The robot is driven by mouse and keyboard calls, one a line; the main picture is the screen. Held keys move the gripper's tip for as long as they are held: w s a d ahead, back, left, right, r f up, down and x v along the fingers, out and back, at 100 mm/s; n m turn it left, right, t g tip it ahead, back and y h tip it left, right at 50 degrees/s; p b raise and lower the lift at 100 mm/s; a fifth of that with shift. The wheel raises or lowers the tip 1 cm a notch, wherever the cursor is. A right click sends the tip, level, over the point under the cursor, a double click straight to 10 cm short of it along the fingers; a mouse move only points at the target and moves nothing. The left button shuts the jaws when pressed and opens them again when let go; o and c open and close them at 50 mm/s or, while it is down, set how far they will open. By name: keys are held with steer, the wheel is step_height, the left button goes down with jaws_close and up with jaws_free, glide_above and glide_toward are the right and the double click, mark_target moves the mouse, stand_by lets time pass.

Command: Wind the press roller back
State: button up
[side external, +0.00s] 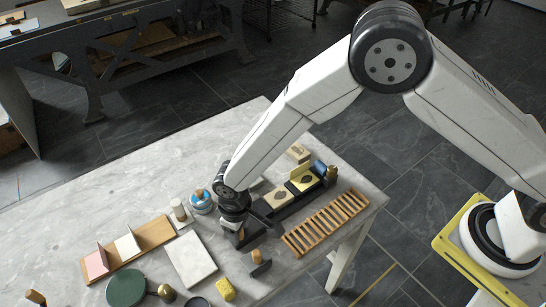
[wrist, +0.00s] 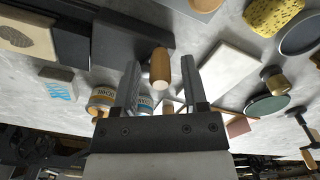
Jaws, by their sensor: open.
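The press has a long dark bed (side external: 290,205) on the table, with a blue roller (side external: 319,167) at its right end. The dark bed also shows in the wrist view (wrist: 130,42). My gripper (side external: 238,234) is low at the bed's left end. In the wrist view my gripper (wrist: 160,66) is open, with one finger on each side of a wooden handle (wrist: 160,72). The handle's pale round end faces the camera, and gaps show on both sides of it.
A slatted wooden rack (side external: 326,222) lies in front of the press. A pale slab (side external: 190,258), yellow sponge (side external: 226,290) and green disc (side external: 125,288) are to the left. A blue-labelled tin (side external: 201,202) stands close behind my gripper. Printed blocks (side external: 278,197) sit by the bed.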

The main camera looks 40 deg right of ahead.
steer(key=shift+f, duration=0.45)
jaws_close()
